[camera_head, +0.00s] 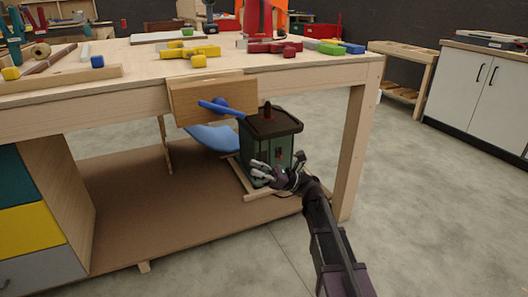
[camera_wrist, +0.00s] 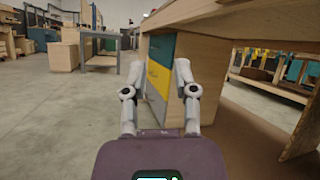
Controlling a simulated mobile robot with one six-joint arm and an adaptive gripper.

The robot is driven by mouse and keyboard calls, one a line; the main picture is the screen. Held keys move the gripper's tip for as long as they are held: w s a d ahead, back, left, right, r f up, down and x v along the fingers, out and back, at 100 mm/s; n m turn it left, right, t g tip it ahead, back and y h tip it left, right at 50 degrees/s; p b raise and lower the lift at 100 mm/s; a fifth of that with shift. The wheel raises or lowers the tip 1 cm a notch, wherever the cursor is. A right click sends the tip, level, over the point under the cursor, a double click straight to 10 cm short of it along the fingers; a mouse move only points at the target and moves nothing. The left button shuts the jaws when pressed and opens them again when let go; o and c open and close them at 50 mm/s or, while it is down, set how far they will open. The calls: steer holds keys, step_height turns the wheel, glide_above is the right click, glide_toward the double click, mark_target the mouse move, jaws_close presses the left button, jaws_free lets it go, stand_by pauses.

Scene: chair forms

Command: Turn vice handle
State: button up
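The vice is a wooden jaw block (camera_head: 185,98) on the front edge of the workbench. Its blue handle (camera_head: 222,108) is a bar through a round blue hub, tilted down to the right. My gripper (camera_head: 257,170) is below and right of the handle, apart from it, below the benchtop. In the wrist view my gripper (camera_wrist: 157,72) has its two grey fingers spread with nothing between them. The blue handle does not show in the wrist view.
The workbench top (camera_head: 130,52) holds clamps and blocks. A green lantern-like object (camera_head: 268,128) stands on the lower shelf behind my gripper. A bench leg (camera_head: 354,150) is to its right. Coloured drawers (camera_head: 30,230) are at left. The floor in front is clear.

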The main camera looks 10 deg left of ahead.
steer(key=s+d+f+n+t+h+p, duration=0.55)
steer(key=d+f+h+p, duration=0.35)
steer(key=h, duration=0.3)
steer(key=s+d+f+n+t+h+p, duration=0.1)
steer(key=s+d+n+h+p, duration=0.1)
steer(key=d+h, duration=0.3)
steer(key=s+d+f+n+t+h+p, duration=0.1)
steer(key=d+n+h+p, duration=0.3)
steer(key=d, duration=0.9)
steer(key=shift+s+n+h+p, duration=0.35)
steer(key=shift+s+h, duration=0.4)
steer(key=shift+h, duration=0.05)
